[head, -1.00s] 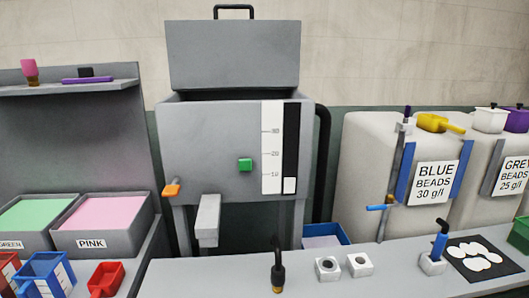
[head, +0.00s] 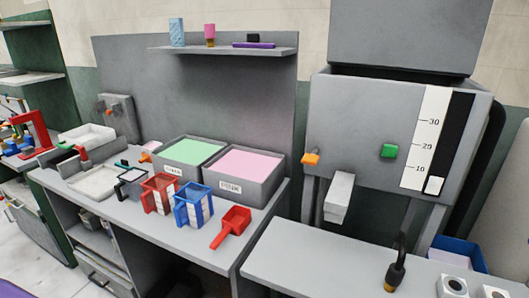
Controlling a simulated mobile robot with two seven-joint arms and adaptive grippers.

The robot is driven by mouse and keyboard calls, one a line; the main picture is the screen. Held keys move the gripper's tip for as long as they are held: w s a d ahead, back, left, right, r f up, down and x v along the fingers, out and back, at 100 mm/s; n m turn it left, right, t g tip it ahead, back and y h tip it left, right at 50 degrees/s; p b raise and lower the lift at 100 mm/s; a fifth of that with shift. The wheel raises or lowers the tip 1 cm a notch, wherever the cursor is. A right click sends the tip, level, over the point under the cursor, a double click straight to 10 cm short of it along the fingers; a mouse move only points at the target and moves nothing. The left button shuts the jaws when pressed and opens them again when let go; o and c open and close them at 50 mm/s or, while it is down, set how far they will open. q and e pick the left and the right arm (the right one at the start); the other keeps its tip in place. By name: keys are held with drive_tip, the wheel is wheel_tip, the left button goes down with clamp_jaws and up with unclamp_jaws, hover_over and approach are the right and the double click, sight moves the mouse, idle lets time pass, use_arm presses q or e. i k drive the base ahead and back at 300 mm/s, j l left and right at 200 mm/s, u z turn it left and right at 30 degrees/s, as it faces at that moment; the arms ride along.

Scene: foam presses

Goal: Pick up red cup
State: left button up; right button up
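A red cup (head: 160,193), square with clear-looking sides and a red frame, stands upright on the grey bench in the head view. It is left of a similar blue cup (head: 194,206) and right of a black-framed cup (head: 132,184). A red scoop (head: 232,226) with a handle lies to the right of the blue cup. Neither of my grippers shows in the view.
Bins of green (head: 190,151) and pink (head: 250,163) material stand behind the cups. A shelf (head: 225,50) hangs above. A large grey press (head: 350,130) stands to the right, past a gap between the benches. White trays (head: 88,138) are at the left.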

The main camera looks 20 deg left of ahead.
sight(159, 197)
drive_tip(key=u, duration=1.6)
